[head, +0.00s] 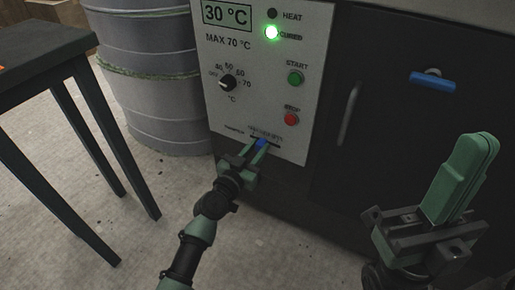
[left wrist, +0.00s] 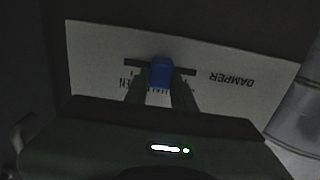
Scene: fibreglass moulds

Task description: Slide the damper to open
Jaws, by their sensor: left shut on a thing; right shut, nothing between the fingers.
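The blue damper knob (head: 262,143) sits low on the oven's white control panel. In the left wrist view the knob (left wrist: 160,72) stands in a dark horizontal slot (left wrist: 132,64), with slot showing on both sides of it. The word DAMPER appears upside down at right in that view; the lettering beneath the knob is partly hidden. My left gripper (head: 261,147) is shut on the knob, a finger on each side, and it also shows in the left wrist view (left wrist: 160,85). My right gripper (head: 478,150) is shut and empty, pointing up at the right, apart from the oven.
The panel has a lit green CURED lamp (head: 272,32), a dial (head: 227,83), a green START button (head: 295,78) and a red STOP button (head: 291,119). A blue handle (head: 432,82) is on the dark door. A grey drum (head: 150,70) and dark table (head: 40,45) stand left.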

